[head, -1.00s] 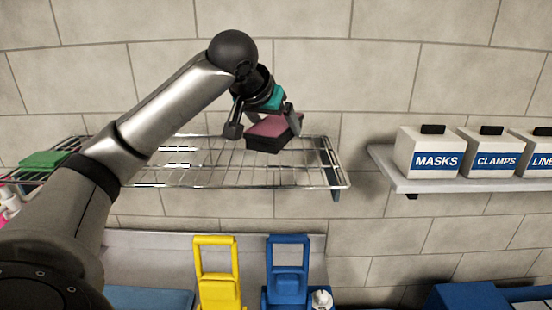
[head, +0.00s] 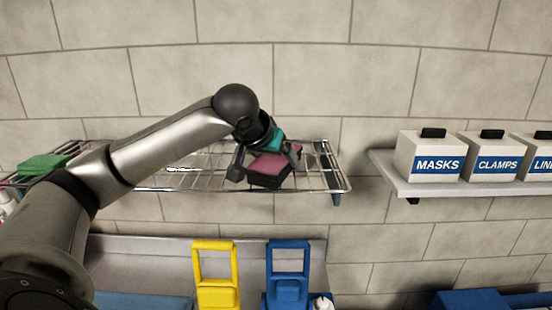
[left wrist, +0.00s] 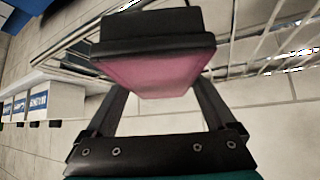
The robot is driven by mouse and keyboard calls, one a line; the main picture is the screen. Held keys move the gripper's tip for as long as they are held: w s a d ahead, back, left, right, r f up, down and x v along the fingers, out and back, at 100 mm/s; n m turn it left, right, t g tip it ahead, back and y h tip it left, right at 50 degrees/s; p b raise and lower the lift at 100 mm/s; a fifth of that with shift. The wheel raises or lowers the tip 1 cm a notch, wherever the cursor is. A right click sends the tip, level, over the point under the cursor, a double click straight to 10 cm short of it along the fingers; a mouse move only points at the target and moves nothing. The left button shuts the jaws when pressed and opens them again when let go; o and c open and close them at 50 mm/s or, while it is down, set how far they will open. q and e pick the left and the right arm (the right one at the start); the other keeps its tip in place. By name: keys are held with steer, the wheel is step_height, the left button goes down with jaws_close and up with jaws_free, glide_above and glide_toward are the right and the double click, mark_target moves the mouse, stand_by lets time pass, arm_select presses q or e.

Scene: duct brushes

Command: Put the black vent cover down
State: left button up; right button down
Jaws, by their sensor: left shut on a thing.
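The black vent cover (head: 264,180) is a block with a black slab and a pink face, held at the right part of the wire rack (head: 203,174). My left gripper (head: 266,164) is shut on it, with a finger on either side of the pink part. In the left wrist view, the black slab (left wrist: 150,31) is at the far end, beyond the pink face (left wrist: 155,72). It looks low and close to the rack wires, but I cannot tell whether it touches them. My right gripper is not in view.
A green block (head: 44,164) lies at the rack's left end. A wall shelf (head: 395,180) at the right holds boxes, including the MASKS box (head: 430,148). A yellow stand (head: 216,290) and a blue stand (head: 288,290) are below. The rack wires around the cover look bare.

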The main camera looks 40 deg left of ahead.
arm_select(q)
steer(key=o, duration=1.5)
steer(key=shift+f, duration=0.1)
steer(key=shift+s+r, duration=0.15)
steer(key=shift+r, duration=0.2)
steer(key=v, duration=1.1)
steer(key=shift+s+d+r+b, duration=0.1)
steer(key=shift+s+r+b, duration=0.1)
steer(key=shift+b, duration=0.15)
steer(key=shift+f, duration=0.1)
